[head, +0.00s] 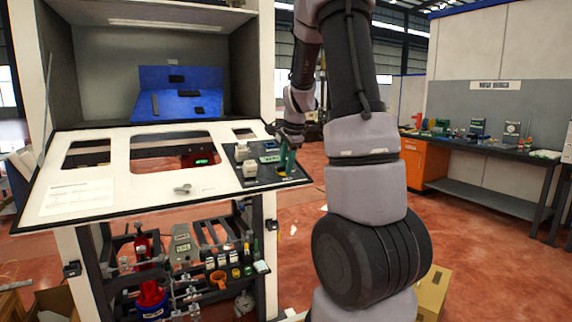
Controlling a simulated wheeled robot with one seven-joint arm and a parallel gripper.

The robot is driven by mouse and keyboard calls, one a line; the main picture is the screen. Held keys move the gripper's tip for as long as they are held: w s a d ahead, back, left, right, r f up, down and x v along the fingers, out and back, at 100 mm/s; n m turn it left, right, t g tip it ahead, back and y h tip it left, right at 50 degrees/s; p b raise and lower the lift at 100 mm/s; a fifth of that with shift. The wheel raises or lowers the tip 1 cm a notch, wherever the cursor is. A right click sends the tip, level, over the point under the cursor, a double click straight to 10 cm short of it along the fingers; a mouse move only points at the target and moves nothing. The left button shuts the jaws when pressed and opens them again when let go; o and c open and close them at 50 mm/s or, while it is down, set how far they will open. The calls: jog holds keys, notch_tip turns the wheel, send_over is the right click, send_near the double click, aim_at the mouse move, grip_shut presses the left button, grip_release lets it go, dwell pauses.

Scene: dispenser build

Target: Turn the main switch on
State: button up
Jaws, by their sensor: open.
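A sloped white panel (105,188) fronts the machine at the left. A dark control plate (262,181) is set into its right end, with pale blocks, a small green display (268,158) and some small coloured parts. I cannot tell which part is the main switch. My gripper (287,160) is over the right end of this plate, pointing down and open. It hides part of the plate's right edge. Contact with a control cannot be made out. A small metal handle (183,189) sits on the white panel, left of the plate.
A blue fixture (180,103) stands in the cabinet above the panel. A lower shelf holds several bottles and tools, including a red and blue container (151,296). A cardboard box (433,290) is on the floor. A workbench (490,148) stands at right, with open floor before it.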

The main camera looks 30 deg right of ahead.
jog(key=v, duration=1)
jog(key=shift+s+r, duration=0.2)
jog(key=shift+r, duration=0.15)
jog(key=s+a+r+n+t+y, duration=0.1)
jog(key=s+a+r+n, duration=0.1)
jog(key=s+a+n, duration=0.5)
jog(key=s+a+r+n+t+y, duration=0.1)
jog(key=s+a+n, duration=0.5)
jog(key=s, duration=0.9)
jog(key=a+r, duration=0.1)
jog(key=a, duration=0.1)
jog(key=shift+s+a+r+n+t, duration=0.2)
jog(key=shift+s+a+n+t, duration=0.1)
jog(key=shift+a+n+t, duration=0.1)
